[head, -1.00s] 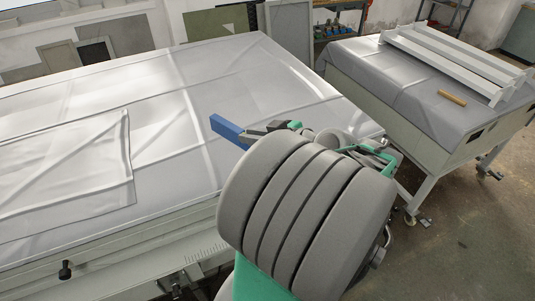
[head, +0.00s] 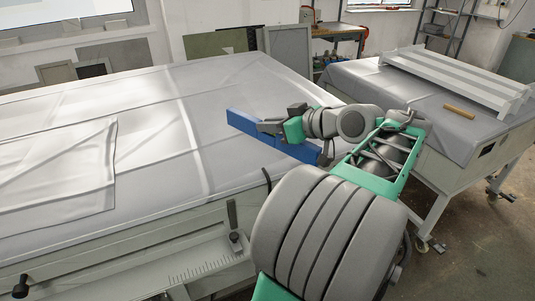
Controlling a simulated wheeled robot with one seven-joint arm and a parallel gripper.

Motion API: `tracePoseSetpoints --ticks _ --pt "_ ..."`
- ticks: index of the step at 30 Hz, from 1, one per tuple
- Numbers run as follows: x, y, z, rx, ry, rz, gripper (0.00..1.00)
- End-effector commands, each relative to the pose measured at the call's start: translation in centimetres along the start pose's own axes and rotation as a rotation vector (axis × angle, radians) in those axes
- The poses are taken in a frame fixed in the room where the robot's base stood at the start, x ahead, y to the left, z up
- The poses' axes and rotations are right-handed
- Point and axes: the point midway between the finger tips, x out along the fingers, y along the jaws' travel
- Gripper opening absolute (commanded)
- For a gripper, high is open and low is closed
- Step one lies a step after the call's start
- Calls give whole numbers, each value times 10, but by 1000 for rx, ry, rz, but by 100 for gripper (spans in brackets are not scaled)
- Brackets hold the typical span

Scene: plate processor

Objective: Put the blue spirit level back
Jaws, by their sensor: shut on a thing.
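The blue spirit level (head: 242,122) is a long blue bar in the head view, over the right part of the large covered table. My gripper (head: 268,127) is shut on it near its left part, with the arm coming in from the right. The bar slants down to the right, and its right end shows below my wrist near the table's front right edge. My gripper and wrist hide part of its upper edge. I cannot tell whether the bar touches the table cover or hangs just above it.
The large table (head: 130,135) has a pale, creased cover and a ruled rail (head: 200,272) along its front. A second covered table (head: 400,95) at right holds white metal profiles (head: 455,80) and a small wooden piece (head: 459,111). Bare floor lies between and in front.

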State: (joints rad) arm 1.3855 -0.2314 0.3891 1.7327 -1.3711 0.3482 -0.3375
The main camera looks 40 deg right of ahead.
Motion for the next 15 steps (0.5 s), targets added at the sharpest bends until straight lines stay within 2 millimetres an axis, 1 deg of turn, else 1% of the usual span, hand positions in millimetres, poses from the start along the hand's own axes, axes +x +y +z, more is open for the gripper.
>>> tracePoseSetpoints --ticks 1,4,10,12,15 --pt "11 4 6 7 0 -6 0" --pt "28 14 18 6 0 -3 0" --pt "49 26 33 5 -1 -1 0" --pt "55 27 47 8 -2 -1 0" --pt "60 27 59 4 0 1 0"
